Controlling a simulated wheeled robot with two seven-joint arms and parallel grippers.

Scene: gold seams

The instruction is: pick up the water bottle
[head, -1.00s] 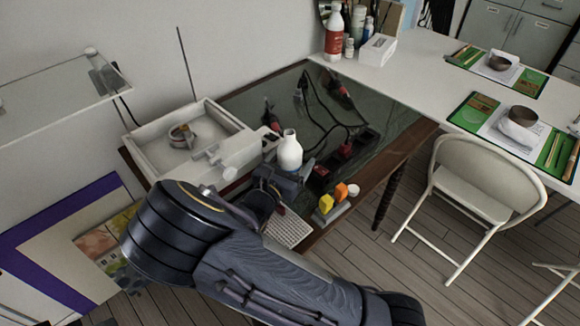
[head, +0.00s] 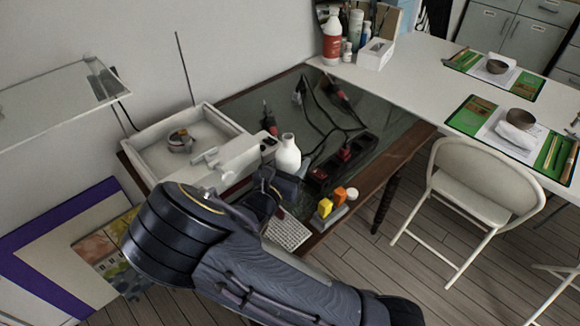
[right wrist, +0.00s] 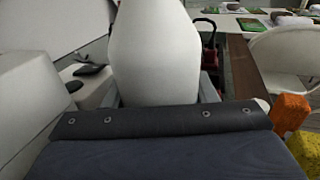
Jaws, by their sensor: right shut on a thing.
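The white water bottle (head: 287,154) stands upright at the near side of the dark glass-topped table, in the middle of the head view. It fills the upper middle of the right wrist view (right wrist: 155,55), with its top cut off. My right gripper (head: 284,182) is shut on the bottle's lower part. My arm and the gripper body hide the bottle's base, so I cannot tell whether it touches the table. My left gripper is not in view.
A white tray-like box (head: 215,111) stands left of the bottle. Yellow and orange blocks (head: 325,207), a white keyboard (head: 287,232) and a black power strip (head: 342,160) lie close by. A folding chair (head: 483,195) and a white table (head: 400,75) are at right.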

